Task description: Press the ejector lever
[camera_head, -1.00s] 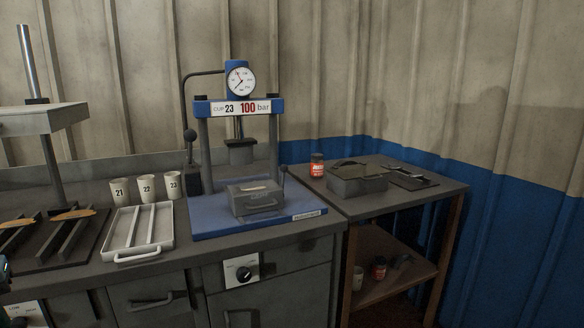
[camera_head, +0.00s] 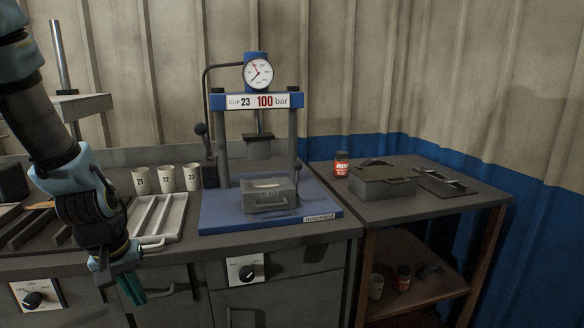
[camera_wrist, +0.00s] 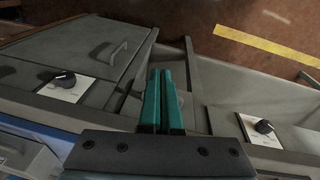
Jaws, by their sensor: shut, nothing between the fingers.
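The blue press (camera_head: 257,101) stands on the bench, with a grey mould box (camera_head: 268,196) on its blue base. A thin upright lever with a dark knob (camera_head: 298,167) stands at the right of the mould box. No label shows which one is the ejector lever. My gripper (camera_head: 133,290) is at the lower left, in front of the bench drawers and apart from both levers. Its teal fingers (camera_wrist: 163,101) are together and empty in the wrist view, which shows neither lever.
Three cups (camera_head: 166,180) and a pale slotted tray (camera_head: 157,218) stand left of the press. A side table (camera_head: 410,212) at the right holds a red jar (camera_head: 341,164) and a grey box (camera_head: 383,182). A drawer handle (camera_head: 155,291) is close to my gripper.

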